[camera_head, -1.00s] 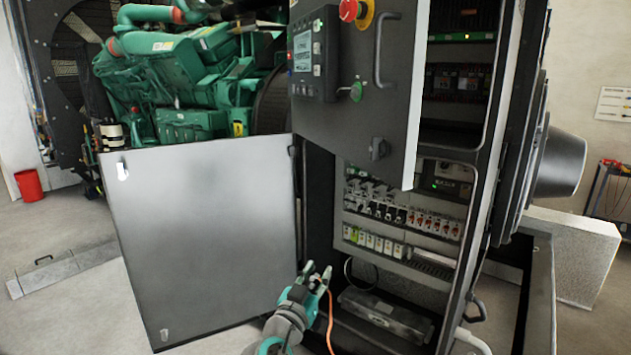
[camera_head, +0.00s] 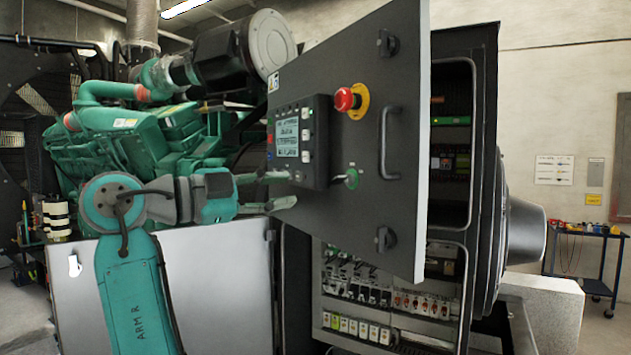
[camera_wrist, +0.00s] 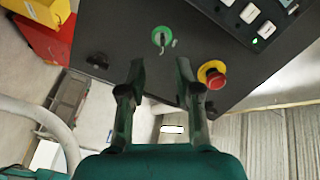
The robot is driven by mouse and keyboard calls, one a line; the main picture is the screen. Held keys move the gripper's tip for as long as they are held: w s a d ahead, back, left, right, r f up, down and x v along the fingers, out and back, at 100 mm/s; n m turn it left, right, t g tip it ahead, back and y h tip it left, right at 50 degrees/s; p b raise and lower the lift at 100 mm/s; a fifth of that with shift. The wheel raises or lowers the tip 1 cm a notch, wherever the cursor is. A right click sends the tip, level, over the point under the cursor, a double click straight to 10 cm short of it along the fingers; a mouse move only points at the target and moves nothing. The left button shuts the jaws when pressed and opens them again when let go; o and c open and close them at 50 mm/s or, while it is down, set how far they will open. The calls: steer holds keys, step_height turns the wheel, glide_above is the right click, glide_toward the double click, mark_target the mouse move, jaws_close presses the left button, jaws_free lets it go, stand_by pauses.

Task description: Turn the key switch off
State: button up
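The key switch (camera_head: 352,178) is a small key on a round green plate, low on the dark control panel door (camera_head: 365,235), right of the display module. In the wrist view the key switch (camera_wrist: 162,38) shows ahead, just beyond and between my fingertips. My gripper (camera_head: 283,190) is raised in front of the panel, left of the key switch, with its fingers spread. In the wrist view my gripper (camera_wrist: 160,75) is open and empty, apart from the key.
A red emergency stop button (camera_head: 346,99) on a yellow base sits above the key switch. A door handle (camera_head: 388,143) stands out to its right. The display module (camera_head: 298,140) is close to my fingers. The panel door is swung open beside the cabinet of breakers (camera_head: 355,297).

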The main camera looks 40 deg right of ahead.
mark_target(333, 181)
steer(key=shift+m, duration=0.4)
steer(key=d, duration=0.3)
steer(key=s+d, duration=0.1)
steer(key=d, duration=0.2)
steer(key=s+d+r, duration=0.1)
steer(key=d, duration=0.3)
steer(key=shift+s+d, duration=0.1)
steer(key=shift+s, duration=0.1)
jaws_close()
